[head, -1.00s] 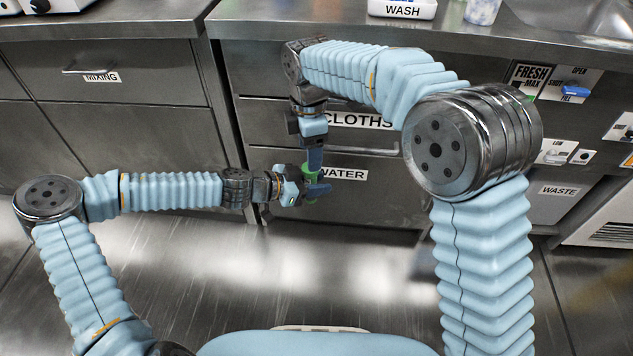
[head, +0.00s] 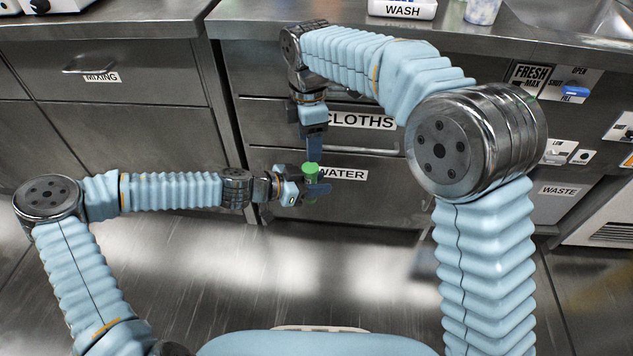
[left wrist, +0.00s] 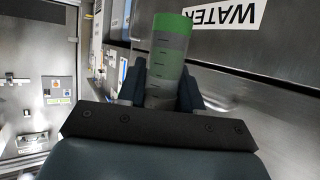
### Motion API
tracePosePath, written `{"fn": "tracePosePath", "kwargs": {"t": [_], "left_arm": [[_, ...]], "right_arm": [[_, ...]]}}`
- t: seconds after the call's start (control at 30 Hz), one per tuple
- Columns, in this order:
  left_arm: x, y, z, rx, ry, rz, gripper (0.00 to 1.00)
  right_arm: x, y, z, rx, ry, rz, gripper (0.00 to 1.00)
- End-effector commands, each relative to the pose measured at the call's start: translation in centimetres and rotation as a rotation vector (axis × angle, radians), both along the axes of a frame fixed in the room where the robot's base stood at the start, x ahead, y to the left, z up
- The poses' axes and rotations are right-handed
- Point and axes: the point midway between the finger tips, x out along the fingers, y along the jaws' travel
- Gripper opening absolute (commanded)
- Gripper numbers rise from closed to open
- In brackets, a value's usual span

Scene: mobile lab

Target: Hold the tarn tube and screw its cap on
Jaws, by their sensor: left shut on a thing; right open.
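The tarn tube, a clear tube with marks and green contents (left wrist: 166,62), stands between the fingers of my left gripper (head: 316,190), which is shut on it. In the left wrist view, upside down, its green end points to the top of the picture. A green cap (head: 311,169) shows at the tube's upper end in the head view. I cannot tell how tightly it sits. My right gripper (head: 314,156) points down just above the cap, open. The cap is hidden in the left wrist view.
Drawers labelled CLOTHS (head: 362,121) and WATER (head: 350,174) are close behind the grippers. The counter (head: 300,21) runs above, with a white WASH container (head: 402,9). The floor (head: 250,275) in front is clear.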

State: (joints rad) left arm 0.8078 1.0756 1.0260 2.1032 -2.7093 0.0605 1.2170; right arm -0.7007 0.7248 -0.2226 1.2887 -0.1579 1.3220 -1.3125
Motion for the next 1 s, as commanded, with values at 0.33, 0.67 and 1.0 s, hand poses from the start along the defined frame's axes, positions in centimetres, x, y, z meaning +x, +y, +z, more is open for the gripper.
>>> {"fn": "tracePosePath", "kwargs": {"t": [0.33,0.67,1.0], "left_arm": [[0.0,0.0,0.0,0.0,0.0,0.0,0.0],[0.0,0.0,0.0,0.0,0.0,0.0,0.0],[0.0,0.0,0.0,0.0,0.0,0.0,0.0]], "right_arm": [[0.0,0.0,-5.3,-0.001,0.001,0.0,0.61],[0.0,0.0,-7.1,0.0,-0.001,0.0,0.61],[0.0,0.0,-7.1,0.0,-0.001,0.0,0.38]]}}
